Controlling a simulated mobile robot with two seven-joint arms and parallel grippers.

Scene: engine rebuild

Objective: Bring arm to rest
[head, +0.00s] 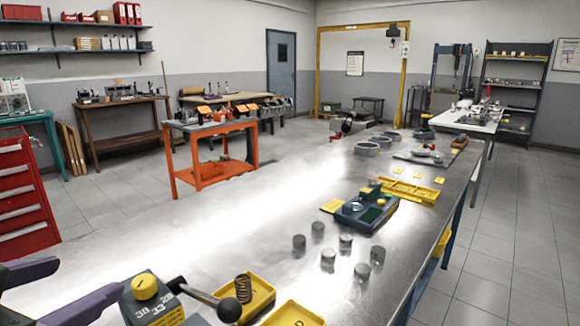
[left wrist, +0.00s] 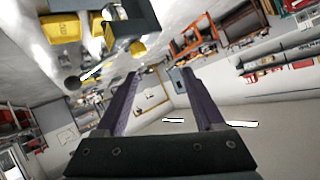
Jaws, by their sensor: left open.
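My left gripper (head: 90,275) is at the lower left of the head view, partly cut off by the frame edge. Its two purple-grey fingers are spread apart with nothing between them. It is left of a dark block with a yellow knob (head: 144,287) at the near end of the metal workbench (head: 220,225). In the left wrist view the same open fingers (left wrist: 158,76) are empty and the room appears tilted behind them. My right gripper is in neither view.
A lever with a black ball (head: 229,310) and a yellow tray with a spring (head: 258,296) stand near the block. Several grey cylinders (head: 328,259) and a blue device (head: 367,210) stand farther along. The bench's left middle is bare. An orange cart (head: 212,176) stands beyond.

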